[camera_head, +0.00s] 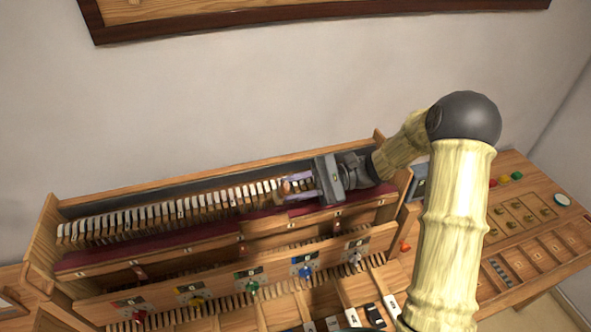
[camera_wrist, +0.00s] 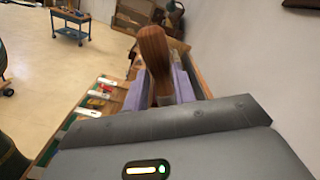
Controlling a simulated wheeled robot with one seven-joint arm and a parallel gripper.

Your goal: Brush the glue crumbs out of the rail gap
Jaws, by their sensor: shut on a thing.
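My gripper (camera_head: 293,187) reaches in from the right over the open piano case, its lavender fingers pointing left. In the wrist view my gripper (camera_wrist: 160,88) is shut on a brown wooden handle (camera_wrist: 153,50), which looks like the brush's. The brush's bristles are hidden or too small to make out. The held thing is close to the right part of a row of pale key-like pieces (camera_head: 165,212). A dark red felt strip (camera_head: 170,245) and a wooden rail (camera_head: 190,251) run in front of that row. I cannot make out the rail gap or any glue crumbs.
The wooden case (camera_head: 38,235) has raised walls around the row. A front board carries several coloured knobs (camera_head: 253,288). At right is a wooden bench (camera_head: 535,215) with compartments and buttons. A blue cart (camera_wrist: 70,25) stands on open floor in the wrist view.

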